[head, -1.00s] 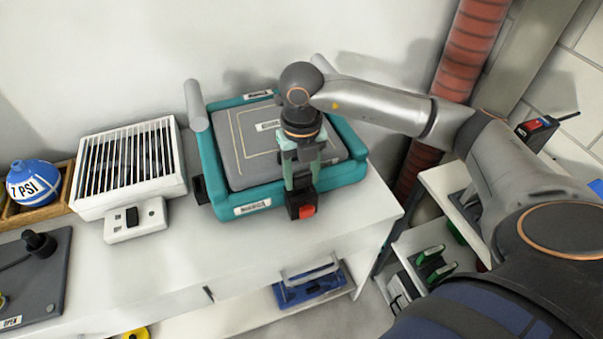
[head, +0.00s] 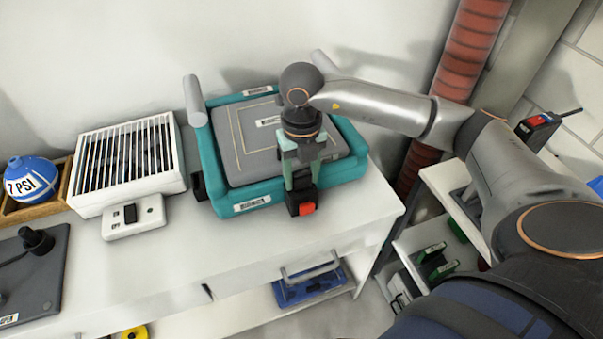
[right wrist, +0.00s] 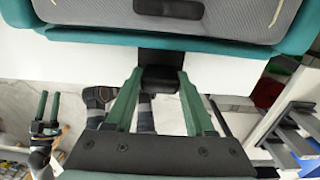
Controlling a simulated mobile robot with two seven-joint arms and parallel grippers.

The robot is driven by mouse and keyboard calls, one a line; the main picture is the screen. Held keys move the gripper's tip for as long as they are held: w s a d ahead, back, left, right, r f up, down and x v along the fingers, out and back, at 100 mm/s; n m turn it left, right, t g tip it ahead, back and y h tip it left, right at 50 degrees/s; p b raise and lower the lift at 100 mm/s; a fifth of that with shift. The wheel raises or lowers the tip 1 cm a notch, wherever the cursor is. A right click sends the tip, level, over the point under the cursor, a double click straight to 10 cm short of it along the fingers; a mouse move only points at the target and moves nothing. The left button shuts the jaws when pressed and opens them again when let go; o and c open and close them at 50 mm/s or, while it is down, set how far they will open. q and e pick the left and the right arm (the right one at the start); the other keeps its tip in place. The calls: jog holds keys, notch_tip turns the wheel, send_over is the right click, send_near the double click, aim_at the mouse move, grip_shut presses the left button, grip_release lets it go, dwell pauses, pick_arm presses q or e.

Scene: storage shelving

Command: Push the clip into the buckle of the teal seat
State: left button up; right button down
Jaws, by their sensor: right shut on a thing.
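The teal seat (head: 207,150) with a grey pad (head: 290,145) lies on the white bench against the wall. At its front right edge sits the black buckle (head: 292,207) with a red button. My right gripper (head: 302,186) points down over the buckle, its green fingers shut on a black piece that looks like the clip (right wrist: 160,82). The clip and buckle are dark and close together; I cannot tell how deep the clip sits. The red button is hidden in the right wrist view. My left gripper (right wrist: 48,107) shows there, open and empty, far from the seat.
A white slatted box (head: 128,165) with a switch stands left of the seat, with a blue ball (head: 33,180) in a wooden tray beyond. A dark plate (head: 35,270) lies at front left. The bench front before the buckle is clear. A red pipe (head: 470,50) rises at right.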

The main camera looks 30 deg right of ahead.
jog(key=shift+f, duration=0.35)
dwell(0.3)
jog(key=shift+c, duration=0.9)
grip_release()
jog(key=shift+o, duration=0.4)
jog(key=shift+o, duration=0.5)
jog(key=shift+r+p, duration=2.7)
jog(key=shift+r, duration=1.35)
